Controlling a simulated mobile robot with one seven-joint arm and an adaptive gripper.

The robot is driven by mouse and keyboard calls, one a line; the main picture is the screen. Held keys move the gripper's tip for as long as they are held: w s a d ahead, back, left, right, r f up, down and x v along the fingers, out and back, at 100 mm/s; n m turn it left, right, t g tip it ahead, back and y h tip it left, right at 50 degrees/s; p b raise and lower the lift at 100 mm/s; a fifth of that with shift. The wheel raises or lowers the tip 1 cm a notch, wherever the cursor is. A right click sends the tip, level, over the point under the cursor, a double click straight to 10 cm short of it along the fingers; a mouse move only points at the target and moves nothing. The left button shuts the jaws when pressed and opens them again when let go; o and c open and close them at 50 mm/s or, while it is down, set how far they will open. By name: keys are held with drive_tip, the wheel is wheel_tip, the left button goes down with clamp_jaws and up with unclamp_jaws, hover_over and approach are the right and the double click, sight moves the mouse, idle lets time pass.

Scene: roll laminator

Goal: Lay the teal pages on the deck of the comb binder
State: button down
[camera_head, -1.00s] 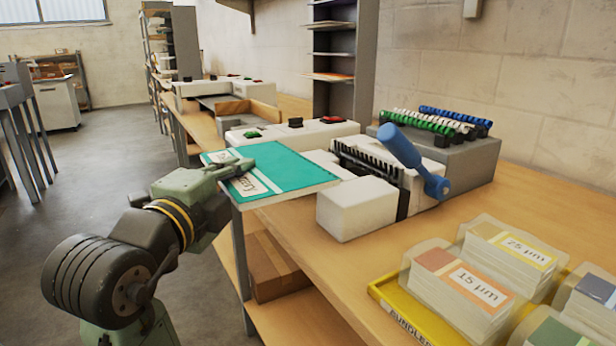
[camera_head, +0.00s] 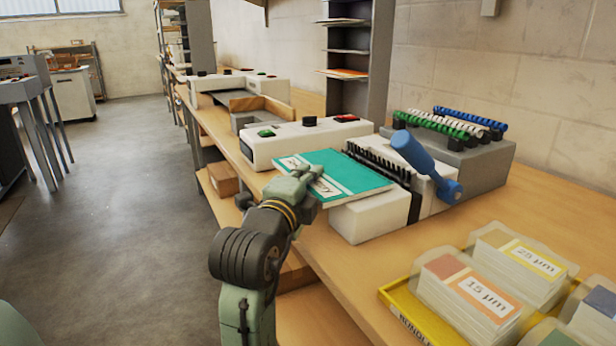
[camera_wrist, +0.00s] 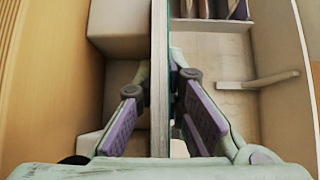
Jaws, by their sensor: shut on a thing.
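The teal pages (camera_head: 345,170) are a flat stack with a white label strip. They lie over the front of the comb binder (camera_head: 372,216), close to its row of black teeth. I cannot tell whether they rest on its deck or hover just above it. My gripper (camera_head: 307,180) is shut on their left edge. In the wrist view the pages (camera_wrist: 160,95) show edge-on between the two pads of my gripper (camera_wrist: 160,125). The binder has a white body and a blue lever (camera_head: 425,165) at its right. The pages hide most of the deck.
A white machine (camera_head: 300,140) stands just behind the pages. A grey rack with green, white and blue combs (camera_head: 470,150) stands behind the binder. A yellow tray (camera_head: 400,300) with pouch stacks is at the front right. Bare wooden bench (camera_head: 400,255) lies between tray and binder.

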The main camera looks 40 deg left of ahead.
drive_tip(key=shift+f, duration=0.2)
drive_tip(key=c, duration=1.7)
unclamp_jaws()
